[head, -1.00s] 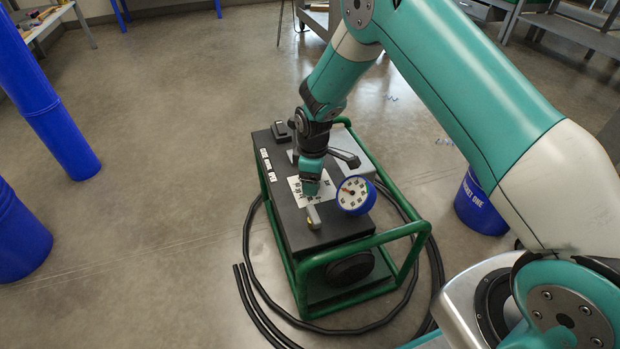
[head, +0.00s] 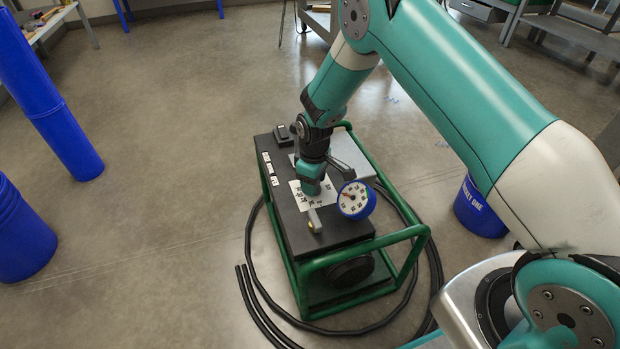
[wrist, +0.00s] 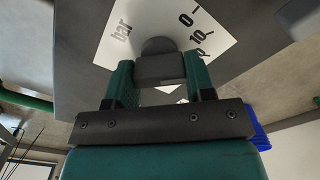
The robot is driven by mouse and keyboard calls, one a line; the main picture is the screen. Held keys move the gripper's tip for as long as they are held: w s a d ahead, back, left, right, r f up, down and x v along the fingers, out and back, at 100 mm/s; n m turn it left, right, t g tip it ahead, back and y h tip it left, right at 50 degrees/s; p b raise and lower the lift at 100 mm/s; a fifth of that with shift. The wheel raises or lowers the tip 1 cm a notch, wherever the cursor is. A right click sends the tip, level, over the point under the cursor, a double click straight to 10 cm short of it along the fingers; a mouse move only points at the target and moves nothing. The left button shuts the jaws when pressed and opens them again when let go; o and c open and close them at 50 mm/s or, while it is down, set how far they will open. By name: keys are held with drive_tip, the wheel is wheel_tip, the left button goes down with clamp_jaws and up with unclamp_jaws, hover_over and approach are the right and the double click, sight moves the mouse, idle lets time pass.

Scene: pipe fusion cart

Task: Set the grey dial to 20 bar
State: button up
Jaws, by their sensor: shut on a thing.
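The grey dial (wrist: 160,66) sits on a white scale plate (wrist: 118,30) on the dark cart top. The wrist view shows "bar", 0, 10 and part of another number on the plate; the dial's pointer setting cannot be read. My gripper (wrist: 160,78) is shut on the dial, one green finger on each side. In the head view my gripper (head: 311,188) points down at the plate (head: 298,192) and hides the dial. A round blue-rimmed gauge (head: 354,200) stands to its right, its needle pointing left and up; its numbers are too small to read.
A grey lever with a brass end (head: 314,222) stands close in front of my gripper. The green tube frame (head: 362,243) surrounds the cart, and black hose (head: 250,300) coils on the floor. A blue bin (head: 478,208) stands at right, blue barrels (head: 22,235) at left.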

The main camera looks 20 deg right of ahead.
drive_tip(key=shift+s+d+m+p, duration=0.15)
drive_tip(key=shift+m+p, duration=0.2)
drive_tip(key=shift+m, duration=0.35)
drive_tip(key=shift+s+d+m+p, duration=0.1)
drive_tip(key=shift+m+p, duration=0.2)
drive_tip(key=shift+m, duration=0.4)
drive_tip(key=shift+f, duration=0.1)
drive_tip(key=o, duration=0.9)
drive_tip(key=shift+a, duration=0.1)
drive_tip(key=shift+w+r, duration=0.1)
drive_tip(key=shift+r, duration=0.1)
wheel_tip(320, 180, up, 17)
drive_tip(key=p, duration=0.4)
drive_tip(key=shift+r, duration=0.1)
